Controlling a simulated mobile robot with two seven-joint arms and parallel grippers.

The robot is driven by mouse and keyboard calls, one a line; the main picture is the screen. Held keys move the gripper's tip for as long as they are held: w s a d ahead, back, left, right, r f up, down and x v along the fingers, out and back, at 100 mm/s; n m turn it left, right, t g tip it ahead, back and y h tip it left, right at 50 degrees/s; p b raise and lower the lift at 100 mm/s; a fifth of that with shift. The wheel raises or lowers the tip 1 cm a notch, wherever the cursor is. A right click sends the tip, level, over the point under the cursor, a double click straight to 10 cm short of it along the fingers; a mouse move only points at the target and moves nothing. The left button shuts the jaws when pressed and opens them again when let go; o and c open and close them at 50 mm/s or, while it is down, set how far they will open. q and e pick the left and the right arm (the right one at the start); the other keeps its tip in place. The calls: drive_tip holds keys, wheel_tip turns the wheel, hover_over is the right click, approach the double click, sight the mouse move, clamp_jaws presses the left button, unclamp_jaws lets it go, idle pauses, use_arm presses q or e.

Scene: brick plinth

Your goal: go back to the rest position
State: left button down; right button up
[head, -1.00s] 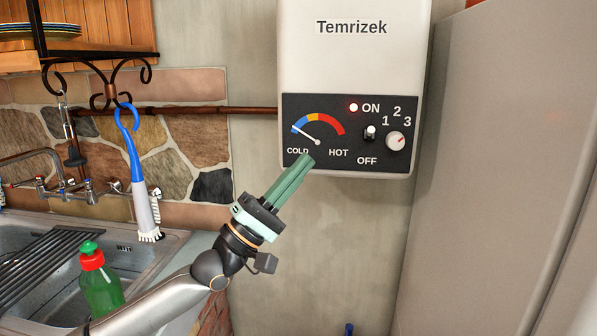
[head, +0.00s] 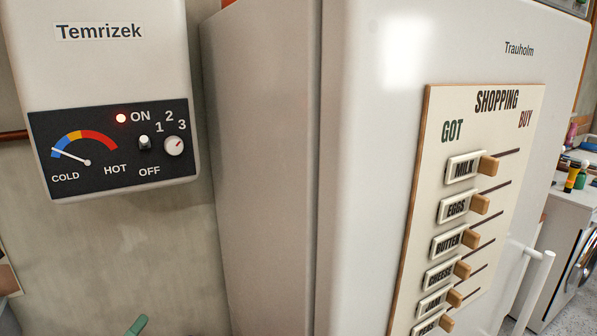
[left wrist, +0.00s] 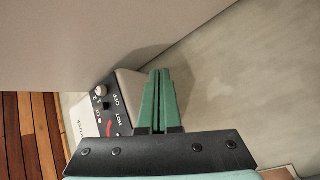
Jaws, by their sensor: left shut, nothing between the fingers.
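My left gripper (head: 137,325) shows only as a green fingertip at the bottom edge of the head view, below the water heater. In the left wrist view its two green fingers (left wrist: 159,100) lie together, shut and empty. The white Temrizek heater (head: 100,75) hangs on the wall at the left of the head view. Its red light is lit beside ON, the switch (head: 144,142) points up, the dial knob (head: 174,146) is at the right, and the gauge needle points toward COLD. My right gripper is not in view.
A large white fridge (head: 375,200) stands right of the heater. It bears a SHOPPING board (head: 420,200) with several wooden sliders and has a white handle (head: 541,270). A washing machine (head: 577,270) stands at the far right. Bare wall lies below the heater.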

use_arm(q)
drive_tip(key=s+d+f+m+g, duration=0.3)
drive_tip(key=s+f, duration=0.3)
drive_tip(key=f, duration=0.3)
drive_tip(key=s+d+f+m+g+y, duration=0.1)
drive_tip(key=s+d+f+m+g, duration=0.2)
drive_tip(key=s+d+f, duration=0.3)
drive_tip(key=s+d+f+m+g+y+p, duration=0.1)
drive_tip(key=s+d+f+m+g, duration=0.2)
drive_tip(key=f, duration=1)
drive_tip(key=s+d+m, duration=0.2)
drive_tip(key=s, duration=0.2)
drive_tip(key=shift+g, duration=0.4)
